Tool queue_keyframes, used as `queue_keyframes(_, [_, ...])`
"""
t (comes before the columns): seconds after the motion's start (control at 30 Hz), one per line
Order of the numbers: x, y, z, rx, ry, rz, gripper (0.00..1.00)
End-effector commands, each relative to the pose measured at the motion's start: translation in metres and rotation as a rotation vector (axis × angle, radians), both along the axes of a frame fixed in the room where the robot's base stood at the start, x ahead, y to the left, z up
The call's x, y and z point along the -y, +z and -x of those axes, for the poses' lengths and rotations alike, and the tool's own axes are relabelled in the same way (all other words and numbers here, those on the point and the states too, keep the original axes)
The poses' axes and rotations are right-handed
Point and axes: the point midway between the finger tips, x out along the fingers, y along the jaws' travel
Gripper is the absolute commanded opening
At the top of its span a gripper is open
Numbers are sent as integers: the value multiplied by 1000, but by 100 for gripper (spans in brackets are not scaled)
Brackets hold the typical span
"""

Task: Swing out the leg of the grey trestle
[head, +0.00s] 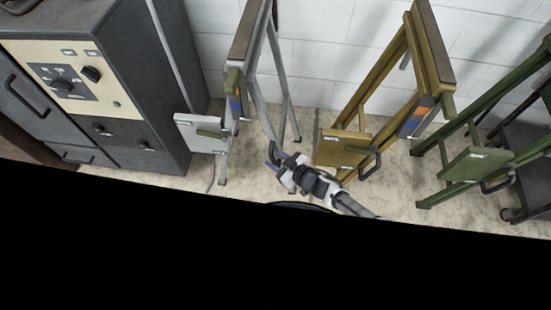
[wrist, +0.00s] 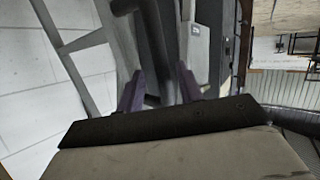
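The grey trestle (head: 276,60) stands against the wall in the head view, left of the yellow one. A pale grey plate (head: 200,133) sticks out low on its left side. My gripper (head: 276,161) is low beside the trestle's right side, with purple fingers apart. In the wrist view my gripper (wrist: 160,85) shows its two fingers on either side of a dark bar (wrist: 153,40), which looks like a handle. Whether the fingers touch the bar is unclear. A pale plate with a small label (wrist: 194,45) lies beyond the right finger.
A dark cabinet with a cream control panel (head: 75,82) stands left of the grey trestle. A yellow trestle (head: 380,85) with a plate and dark handle stands close to the right of my gripper. A green trestle (head: 475,165) is farther right. A white block wall closes the back.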

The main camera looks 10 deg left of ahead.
Motion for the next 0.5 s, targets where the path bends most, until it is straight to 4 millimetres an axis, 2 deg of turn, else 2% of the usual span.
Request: queue_keyframes(0.5, [84,37,59,-1,-5,3,36])
